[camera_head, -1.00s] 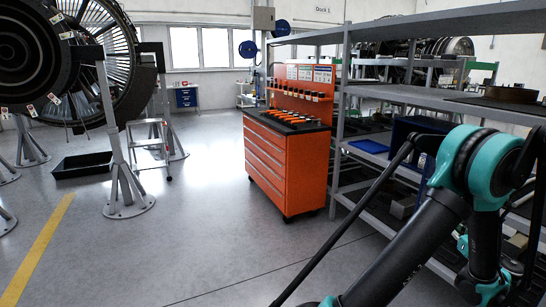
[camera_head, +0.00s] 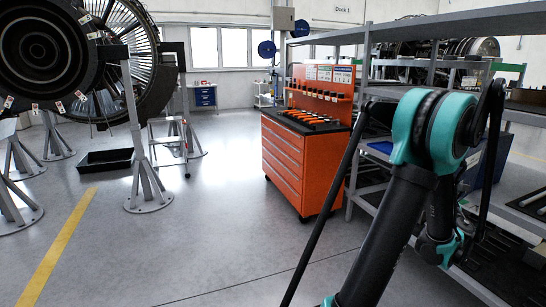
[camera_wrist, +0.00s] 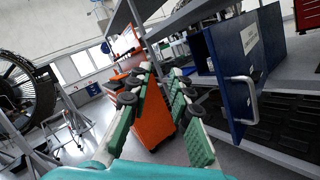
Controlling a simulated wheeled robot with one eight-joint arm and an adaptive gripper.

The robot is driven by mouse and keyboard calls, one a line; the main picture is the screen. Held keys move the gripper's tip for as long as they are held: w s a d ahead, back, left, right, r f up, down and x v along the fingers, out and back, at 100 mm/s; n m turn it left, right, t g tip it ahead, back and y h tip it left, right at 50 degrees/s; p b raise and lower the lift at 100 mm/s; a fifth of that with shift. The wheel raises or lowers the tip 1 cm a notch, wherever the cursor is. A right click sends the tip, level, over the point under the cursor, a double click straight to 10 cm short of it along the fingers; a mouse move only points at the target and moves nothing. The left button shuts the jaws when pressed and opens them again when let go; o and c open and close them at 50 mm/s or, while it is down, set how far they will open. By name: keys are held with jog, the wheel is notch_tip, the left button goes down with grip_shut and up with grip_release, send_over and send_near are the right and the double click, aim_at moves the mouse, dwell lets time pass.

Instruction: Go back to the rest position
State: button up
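My gripper (camera_wrist: 162,72) shows in the wrist view with its two green-padded fingers apart and nothing between them. Beyond the fingers stands the orange tool cabinet (camera_wrist: 152,122), apart from them as far as I can tell. In the head view my black and teal arm is folded at the right, in front of the shelving. My gripper is not visible in the head view.
The orange cabinet (camera_head: 300,165) stands beside grey shelving (camera_head: 470,30). A turbofan (camera_head: 50,60) on stands and a black tray (camera_head: 105,160) are left. The middle floor is clear.

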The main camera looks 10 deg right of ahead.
jog(key=w+a+f+m+g+h, duration=0.1)
jog(key=w+a+m+g, duration=0.3)
jog(key=a+m, duration=0.45)
jog(key=w+a+m+g, duration=0.1)
jog(key=w+a+m, duration=0.4)
jog(key=a+m, duration=0.3)
jog(key=s+a+f+m+g+y, duration=0.1)
jog(key=a+f+m+g+y, duration=0.1)
jog(key=a+f, duration=0.5)
jog(key=s+a+f+m+g+y, duration=0.1)
jog(key=a+f+m+y, duration=0.15)
jog(key=a, duration=0.95)
jog(key=s+a+f+g+y, duration=0.2)
jog(key=s+a+f, duration=0.2)
jog(key=a, duration=0.3)
jog(key=s+a+f+m+g+y, duration=0.1)
jog(key=s+a+f+g+y, duration=0.1)
jog(key=s+a+f, duration=0.2)
jog(key=s+a+f+m+g+y, duration=0.1)
jog(key=s+a+f+y, duration=0.2)
jog(key=s+a, duration=0.4)
jog(key=a+f, duration=0.1)
jog(key=a, duration=0.3)
jog(key=shift+a+f+g, duration=0.25)
jog(key=shift+f+g, duration=0.05)
jog(key=shift+g, duration=0.1)
jog(key=shift+d, duration=0.1)
